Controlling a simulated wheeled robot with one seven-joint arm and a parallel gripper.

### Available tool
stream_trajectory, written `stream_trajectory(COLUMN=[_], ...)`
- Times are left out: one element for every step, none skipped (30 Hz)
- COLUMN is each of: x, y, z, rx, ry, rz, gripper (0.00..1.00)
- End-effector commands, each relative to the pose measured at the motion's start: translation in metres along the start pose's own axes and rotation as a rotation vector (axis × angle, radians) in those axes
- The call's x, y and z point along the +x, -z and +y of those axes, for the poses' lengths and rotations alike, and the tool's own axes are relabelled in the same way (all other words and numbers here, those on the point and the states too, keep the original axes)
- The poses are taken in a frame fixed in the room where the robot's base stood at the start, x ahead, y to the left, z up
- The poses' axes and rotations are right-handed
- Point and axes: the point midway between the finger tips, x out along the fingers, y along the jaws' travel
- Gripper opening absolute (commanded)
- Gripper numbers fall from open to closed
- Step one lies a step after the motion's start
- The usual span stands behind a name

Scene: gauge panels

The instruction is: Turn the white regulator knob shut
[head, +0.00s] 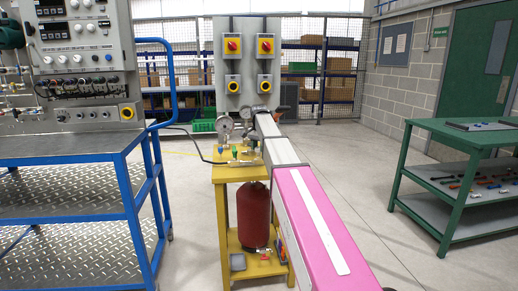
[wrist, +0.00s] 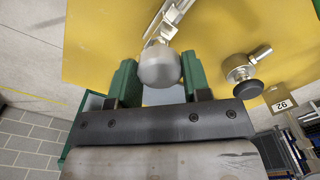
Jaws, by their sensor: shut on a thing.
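The white regulator knob (wrist: 159,68) shows in the wrist view as a pale grey-white round cap at the end of a metal fitting. My gripper (wrist: 160,74) has its two green fingers on either side of the knob, shut on it. In the head view my arm reaches over the yellow stand (head: 228,173), and it hides the knob and the fingers. Two round gauges (head: 225,124) stand above the stand top. How far the knob is turned cannot be told.
A dark knob on a metal fitting (wrist: 246,84) sits close right of my gripper. A red cylinder (head: 254,214) stands under the stand top.

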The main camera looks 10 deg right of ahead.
Motion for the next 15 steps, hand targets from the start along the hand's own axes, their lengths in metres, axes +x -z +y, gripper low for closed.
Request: stream_trajectory(x=[-0.0003,-0.0003,-0.0003,-0.0003,-0.0003,-0.0003,-0.0002,-0.0002,-0.0002,-0.0002,-0.0002,-0.0002,-0.0002,-0.0002,-0.0002], y=[0.0001,0.0001,0.0001,0.0001,0.0001,0.0001,0.0001,0.0001,0.0001,0.0001,0.0001,0.0001,0.0001,0.0001,0.0001], z=[-0.0001,-0.0001,-0.0001,-0.0001,-0.0001,-0.0001,-0.0001,-0.0001,-0.0001,-0.0001,-0.0001,-0.0001,-0.0001,-0.0001,-0.0001], rx=[0.004,0.005,0.006,0.006,0.006,0.006,0.006,0.006,0.006,0.006,0.006,0.006,0.005,0.005,0.005], ry=[0.000,0.000,0.000,0.000,0.000,0.000,0.000,0.000,0.000,0.000,0.000,0.000,0.000,0.000,0.000], rz=[0.000,0.000,0.000,0.000,0.000,0.000,0.000,0.000,0.000,0.000,0.000,0.000,0.000,0.000,0.000], gripper=[0.20,0.20,0.20,0.20,0.20,0.20,0.20,0.20,0.20,0.20,0.20,0.57,0.67,0.69,0.69])
